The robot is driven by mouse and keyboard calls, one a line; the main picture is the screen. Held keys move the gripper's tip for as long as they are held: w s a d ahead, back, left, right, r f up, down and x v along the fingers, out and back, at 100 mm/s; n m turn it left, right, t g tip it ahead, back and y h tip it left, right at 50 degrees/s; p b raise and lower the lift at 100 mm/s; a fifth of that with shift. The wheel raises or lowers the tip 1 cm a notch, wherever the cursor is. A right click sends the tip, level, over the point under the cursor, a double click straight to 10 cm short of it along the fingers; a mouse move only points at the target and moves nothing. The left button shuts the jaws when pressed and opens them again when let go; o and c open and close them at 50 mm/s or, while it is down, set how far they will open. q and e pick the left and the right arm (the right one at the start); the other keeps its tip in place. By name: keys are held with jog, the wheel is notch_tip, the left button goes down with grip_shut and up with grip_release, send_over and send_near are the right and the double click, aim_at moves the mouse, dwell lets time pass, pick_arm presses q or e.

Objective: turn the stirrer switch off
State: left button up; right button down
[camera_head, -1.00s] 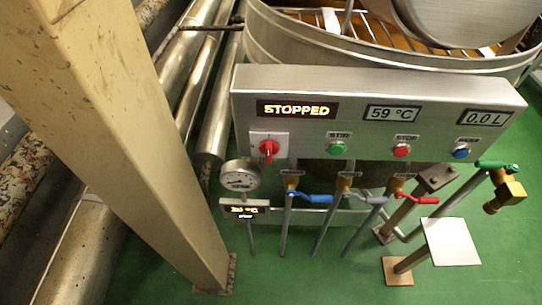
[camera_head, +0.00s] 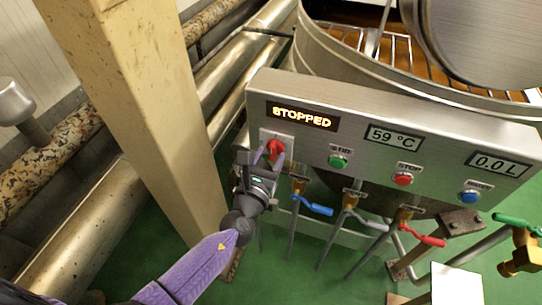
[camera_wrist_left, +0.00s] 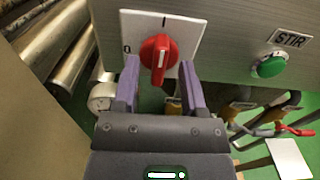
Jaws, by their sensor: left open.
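The stirrer switch is a red rotary knob (camera_head: 274,148) on a white plate at the left of the steel control panel (camera_head: 360,140). In the left wrist view the knob (camera_wrist_left: 157,52) has a white line and stands roughly upright, in line with the "I" mark above; a "0" is at the left of the plate. My left gripper (camera_head: 268,158) is open, its purple fingers on either side of the knob just in front of the panel. I cannot tell whether the fingers touch it. The display (camera_head: 302,116) above reads STOPPED. My right gripper is not in view.
A green STIR button (camera_head: 338,161), a red STOP button (camera_head: 403,179) and a blue button (camera_head: 470,197) sit right of the switch. Valves with blue (camera_head: 313,206), grey and red handles hang below. A beige column (camera_head: 140,110) stands at the left, close to my left arm.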

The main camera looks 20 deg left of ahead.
pick_arm(q)
jog(key=shift+w, duration=0.45)
grip_shut()
